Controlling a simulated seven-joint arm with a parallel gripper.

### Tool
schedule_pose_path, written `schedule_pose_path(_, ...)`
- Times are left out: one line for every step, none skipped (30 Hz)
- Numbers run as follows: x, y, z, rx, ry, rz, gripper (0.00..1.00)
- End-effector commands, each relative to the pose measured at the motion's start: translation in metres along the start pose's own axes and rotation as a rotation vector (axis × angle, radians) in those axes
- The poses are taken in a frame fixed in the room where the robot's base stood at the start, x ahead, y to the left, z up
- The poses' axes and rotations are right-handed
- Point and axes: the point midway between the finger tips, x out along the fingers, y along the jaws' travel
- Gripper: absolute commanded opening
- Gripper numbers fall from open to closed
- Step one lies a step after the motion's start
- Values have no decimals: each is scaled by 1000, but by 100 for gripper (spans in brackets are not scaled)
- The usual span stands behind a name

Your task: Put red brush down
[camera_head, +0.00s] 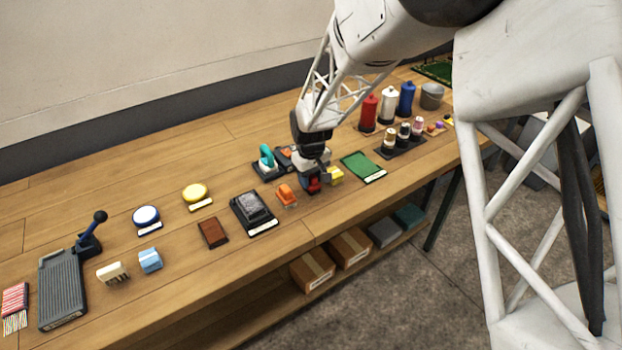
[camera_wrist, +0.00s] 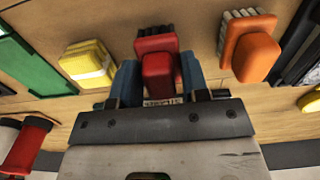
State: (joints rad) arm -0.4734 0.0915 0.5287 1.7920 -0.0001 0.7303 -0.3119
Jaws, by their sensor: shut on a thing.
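The red brush (camera_wrist: 157,65) is between the two blue fingers of my gripper (camera_wrist: 158,85) in the wrist view, with the fingers closed on its sides. In the head view my gripper (camera_head: 311,184) is low over the wooden table near its front edge, and the red brush (camera_head: 314,184) shows partly below it. A white label shows just by the brush in the wrist view. I cannot tell whether the brush touches the table top.
An orange brush (camera_head: 287,194) stands close on the left and a yellow brush (camera_head: 334,176) close on the right. A green pad (camera_head: 363,166) lies further right. A dark tray (camera_head: 253,213) and a teal-handled tool (camera_head: 267,160) are nearby. Bottles stand at the back right.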

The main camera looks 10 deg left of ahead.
Motion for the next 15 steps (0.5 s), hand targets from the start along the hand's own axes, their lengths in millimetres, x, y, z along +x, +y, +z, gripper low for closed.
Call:
schedule_pose_path(3,0,0,0,0,0,16)
schedule_pose_path(5,0,0,0,1,0,16)
schedule_pose_path(6,0,0,0,1,0,16)
schedule_pose_path(6,0,0,0,2,1,16)
schedule_pose_path(6,0,0,0,2,1,16)
schedule_pose_path(6,0,0,0,2,1,16)
schedule_pose_path(6,0,0,0,2,1,16)
schedule_pose_path(6,0,0,0,2,1,16)
schedule_pose_path(6,0,0,0,2,1,16)
schedule_pose_path(6,0,0,0,2,1,16)
schedule_pose_path(6,0,0,0,2,1,16)
schedule_pose_path(6,0,0,0,2,1,16)
schedule_pose_path(7,0,0,0,2,0,16)
schedule_pose_path(7,0,0,0,1,0,16)
schedule_pose_path(8,0,0,0,1,0,16)
